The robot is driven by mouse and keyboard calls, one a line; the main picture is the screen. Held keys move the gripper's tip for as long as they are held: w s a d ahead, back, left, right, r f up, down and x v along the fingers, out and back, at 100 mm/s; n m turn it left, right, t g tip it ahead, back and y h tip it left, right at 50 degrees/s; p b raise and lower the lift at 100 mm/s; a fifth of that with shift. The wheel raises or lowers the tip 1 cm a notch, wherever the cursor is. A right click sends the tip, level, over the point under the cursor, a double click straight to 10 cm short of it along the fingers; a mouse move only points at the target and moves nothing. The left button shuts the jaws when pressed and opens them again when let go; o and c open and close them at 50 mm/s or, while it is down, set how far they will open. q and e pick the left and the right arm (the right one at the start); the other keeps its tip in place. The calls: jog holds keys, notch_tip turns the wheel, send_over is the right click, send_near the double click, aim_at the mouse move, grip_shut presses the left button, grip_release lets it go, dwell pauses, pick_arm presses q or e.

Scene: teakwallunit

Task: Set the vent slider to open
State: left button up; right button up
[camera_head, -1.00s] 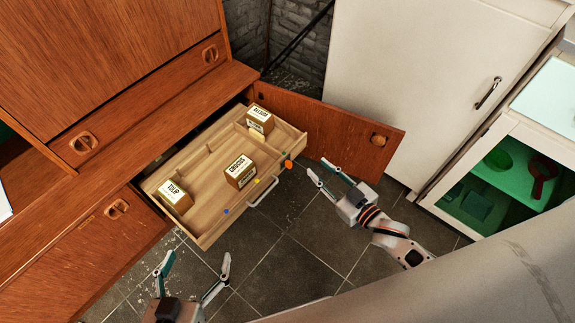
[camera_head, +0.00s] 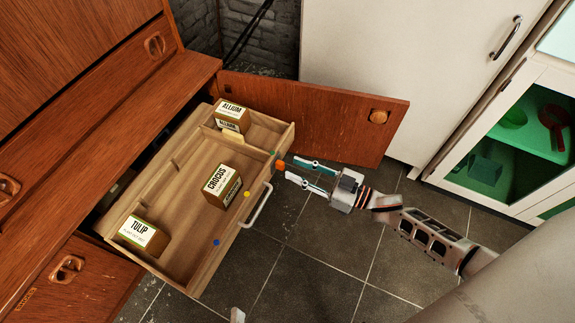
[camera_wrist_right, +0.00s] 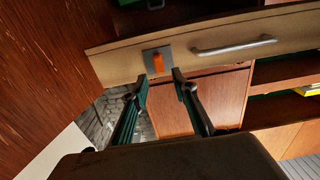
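The vent slider (camera_head: 280,165) is a small orange knob at the right end of the pulled-out drawer's front. In the right wrist view the orange knob (camera_wrist_right: 158,61) sits on a grey plate on the drawer front, left of the metal handle. My right gripper (camera_head: 292,169) is open, its fingertips just short of the knob. In the right wrist view the fingers (camera_wrist_right: 159,77) lie either side of the knob's line, with a gap between them. Of my left gripper (camera_head: 237,314) only a fingertip shows at the bottom edge.
The wooden drawer (camera_head: 190,235) holds boxes labelled Allium (camera_head: 232,117), Crocus (camera_head: 222,186) and Tulip (camera_head: 143,236). A metal handle (camera_head: 258,205) juts from its front. An open cabinet door (camera_head: 330,120) stands behind my right gripper. Tiled floor (camera_head: 310,265) is clear in front.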

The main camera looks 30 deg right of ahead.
aim_at(284, 165)
jog(key=shift+x, duration=1.65)
pick_arm(q)
jog(key=shift+s+d+n, duration=0.15)
jog(key=shift+d+n, duration=0.2)
jog(key=shift+n, duration=0.05)
pick_arm(e)
grip_shut()
jog(key=shift+w+d, duration=0.55)
jog(key=shift+d, duration=0.2)
jog(key=shift+w+d, duration=0.55)
jog(key=shift+d, duration=0.2)
jog(key=shift+w+d, duration=0.25)
jog(key=shift+d, duration=0.05)
pick_arm(q)
jog(key=shift+w+d, duration=0.7)
jog(key=shift+d, duration=0.1)
